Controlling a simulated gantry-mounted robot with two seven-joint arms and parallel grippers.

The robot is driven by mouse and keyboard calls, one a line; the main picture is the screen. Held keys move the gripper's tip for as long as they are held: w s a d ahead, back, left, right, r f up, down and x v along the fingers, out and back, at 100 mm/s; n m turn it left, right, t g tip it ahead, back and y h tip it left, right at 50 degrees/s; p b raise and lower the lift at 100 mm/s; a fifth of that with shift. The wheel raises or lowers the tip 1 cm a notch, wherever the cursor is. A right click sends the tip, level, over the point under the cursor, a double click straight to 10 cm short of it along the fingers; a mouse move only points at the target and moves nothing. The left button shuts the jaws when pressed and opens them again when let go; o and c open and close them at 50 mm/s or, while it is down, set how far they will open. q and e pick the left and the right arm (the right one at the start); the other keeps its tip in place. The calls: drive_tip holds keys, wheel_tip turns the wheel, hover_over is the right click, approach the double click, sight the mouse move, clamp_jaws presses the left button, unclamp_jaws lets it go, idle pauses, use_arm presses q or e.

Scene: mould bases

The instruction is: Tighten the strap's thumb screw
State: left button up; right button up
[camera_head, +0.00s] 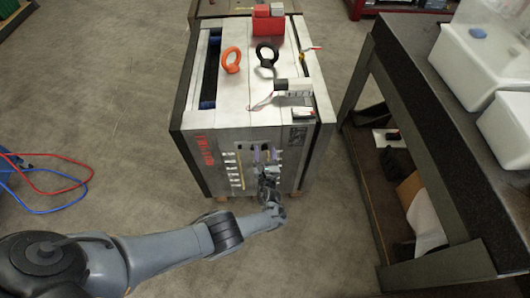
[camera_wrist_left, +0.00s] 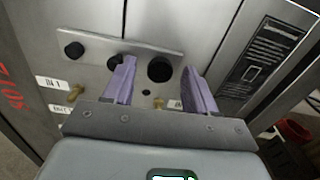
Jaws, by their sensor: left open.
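The metal strap (camera_wrist_left: 135,50) is a flat bar fixed across the front face of the steel mould base (camera_head: 245,118). Several dark round knobs sit along the strap; I cannot tell for sure which is the thumb screw. The largest dark knob (camera_wrist_left: 160,69) shows between the two purple fingers of my left gripper (camera_wrist_left: 160,82), at the strap's right end. My left gripper is open and points at the front face; it also shows in the head view (camera_head: 265,158). The fingers look clear of that knob, with the left finger partly covering a smaller knob. My right gripper is out of view.
Brass fittings (camera_wrist_left: 76,92) with white labels lie below the strap. On the mould's top stand an orange ring (camera_head: 231,60), a black ring (camera_head: 267,56) and a red block (camera_head: 268,22). A dark workbench (camera_head: 440,130) with white bins stands right. Open floor lies left.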

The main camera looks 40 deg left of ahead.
use_arm(q)
drive_tip(key=p+v, duration=0.3)
drive_tip(key=v, duration=0.7)
drive_tip(key=shift+s+d, duration=0.25)
drive_tip(key=shift+s, duration=0.05)
